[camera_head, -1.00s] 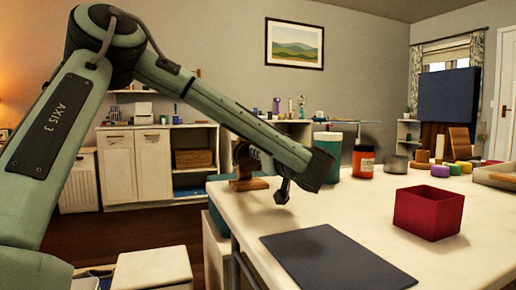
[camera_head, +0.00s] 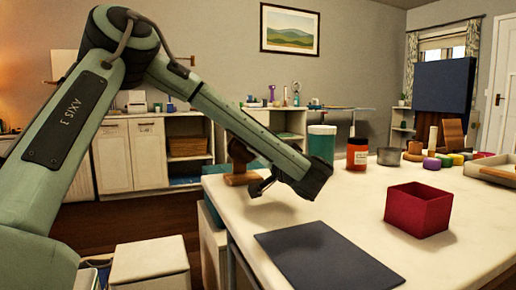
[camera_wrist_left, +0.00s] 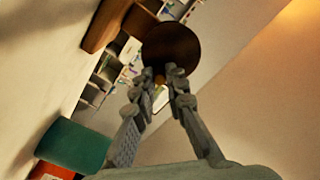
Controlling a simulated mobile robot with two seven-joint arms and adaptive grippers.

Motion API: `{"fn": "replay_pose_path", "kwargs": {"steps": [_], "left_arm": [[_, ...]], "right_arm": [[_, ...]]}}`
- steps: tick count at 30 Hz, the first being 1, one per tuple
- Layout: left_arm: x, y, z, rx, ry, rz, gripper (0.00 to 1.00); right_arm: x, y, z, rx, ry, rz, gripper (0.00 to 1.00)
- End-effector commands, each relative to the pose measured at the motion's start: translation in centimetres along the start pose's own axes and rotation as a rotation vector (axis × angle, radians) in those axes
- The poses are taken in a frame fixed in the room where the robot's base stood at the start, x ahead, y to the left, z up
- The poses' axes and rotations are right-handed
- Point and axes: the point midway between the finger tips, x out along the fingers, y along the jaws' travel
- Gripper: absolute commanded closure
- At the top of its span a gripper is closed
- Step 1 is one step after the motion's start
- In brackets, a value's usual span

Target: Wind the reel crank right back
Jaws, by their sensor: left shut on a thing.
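The reel stands at the table's far left corner, with a brown wooden base (camera_head: 242,179) and an upright brown part (camera_head: 239,151). In the left wrist view its dark round disc (camera_wrist_left: 171,46) lies just beyond my fingertips. My left gripper (camera_head: 257,189) is beside the reel, on its right and near side. In the left wrist view the left gripper (camera_wrist_left: 173,76) has its fingertips close together around a small orange-brown piece, which looks like the crank knob (camera_wrist_left: 160,79). The crank arm is not clearly seen. My right gripper is not in view.
A dark mat (camera_head: 325,258) and a red open box (camera_head: 418,210) are on the white table (camera_head: 350,205). Several small items are at the back right.

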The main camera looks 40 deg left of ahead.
Motion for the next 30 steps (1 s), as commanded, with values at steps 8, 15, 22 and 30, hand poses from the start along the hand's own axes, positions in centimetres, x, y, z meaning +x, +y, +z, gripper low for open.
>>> {"fn": "replay_pose_path", "kwargs": {"steps": [8,15,22,30], "left_arm": [[-0.13,0.32,0.35,0.075,-0.003,0.006,1.00],[-0.14,0.36,0.42,0.086,-0.003,0.006,1.00],[-0.14,0.37,0.45,0.086,-0.004,0.006,0.86],[-0.06,0.25,0.31,0.082,-0.002,0.003,0.67]], "right_arm": [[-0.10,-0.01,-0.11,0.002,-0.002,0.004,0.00],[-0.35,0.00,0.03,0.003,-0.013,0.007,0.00],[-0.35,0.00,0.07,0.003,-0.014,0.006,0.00],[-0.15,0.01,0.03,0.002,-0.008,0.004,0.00]]}}
